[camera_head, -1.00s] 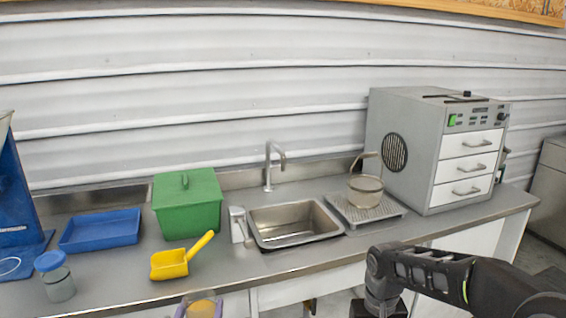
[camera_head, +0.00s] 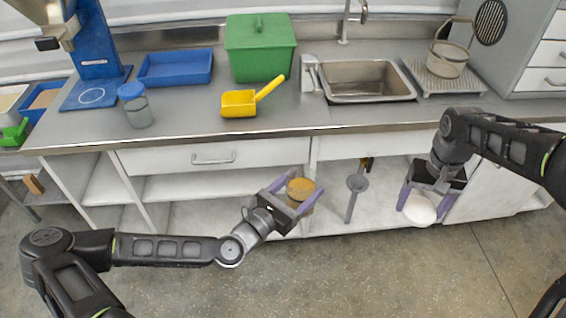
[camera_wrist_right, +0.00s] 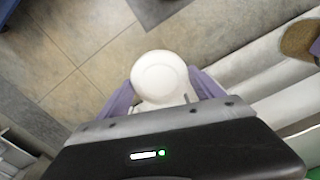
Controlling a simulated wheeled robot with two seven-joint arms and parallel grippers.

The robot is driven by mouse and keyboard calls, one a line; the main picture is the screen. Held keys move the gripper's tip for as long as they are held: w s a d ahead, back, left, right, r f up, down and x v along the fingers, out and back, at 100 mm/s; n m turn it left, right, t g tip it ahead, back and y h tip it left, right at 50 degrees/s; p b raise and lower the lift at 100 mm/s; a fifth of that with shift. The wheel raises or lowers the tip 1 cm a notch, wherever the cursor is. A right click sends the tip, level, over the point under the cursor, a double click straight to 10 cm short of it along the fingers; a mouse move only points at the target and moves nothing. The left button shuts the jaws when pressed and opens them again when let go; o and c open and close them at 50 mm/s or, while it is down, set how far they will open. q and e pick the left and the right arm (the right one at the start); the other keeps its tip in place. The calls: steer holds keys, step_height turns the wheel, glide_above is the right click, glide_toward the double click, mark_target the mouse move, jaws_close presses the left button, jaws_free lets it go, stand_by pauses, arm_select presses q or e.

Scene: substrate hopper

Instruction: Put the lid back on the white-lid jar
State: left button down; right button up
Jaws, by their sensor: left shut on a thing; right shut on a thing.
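The open jar (camera_head: 300,193) has clear walls and orange-brown contents, and no lid is on it. My left gripper (camera_head: 297,187) is shut on the jar and holds it in front of the lower cabinet. The white round lid (camera_head: 420,211) is in my right gripper (camera_head: 424,201), which is shut on it, to the right of the jar and apart from it. In the right wrist view the lid (camera_wrist_right: 159,76) sits between the purple fingers. The jar's brown contents (camera_wrist_right: 299,40) show at that view's upper right edge.
On the counter (camera_head: 185,128) stand a blue-lid jar (camera_head: 136,105), a yellow scoop (camera_head: 240,103), a green box (camera_head: 260,48), a blue tray (camera_head: 176,69) and a sink (camera_head: 367,80). The floor in front is free.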

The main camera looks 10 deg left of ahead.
arm_select(q)
steer(key=s+d+h, duration=0.1)
steer(key=s+d+f+m+g+h, duration=0.1)
steer(key=d, duration=0.1)
steer(key=s+d+f+m+g+h, duration=0.1)
steer(key=shift+d, duration=0.3)
arm_select(e)
steer(key=s+a+r+n, duration=0.1)
steer(key=a+r+n, duration=0.2)
steer(key=a, duration=0.9)
steer(key=s+a+r+n, duration=0.1)
steer(key=a+r+n, duration=0.2)
steer(key=a, duration=0.9)
step_height(320, 180, up, 4)
steer(key=shift+s+f, duration=0.15)
steer(key=shift+s, duration=0.05)
steer(key=shift+a+f, duration=0.1)
steer(key=shift+f, duration=1.9)
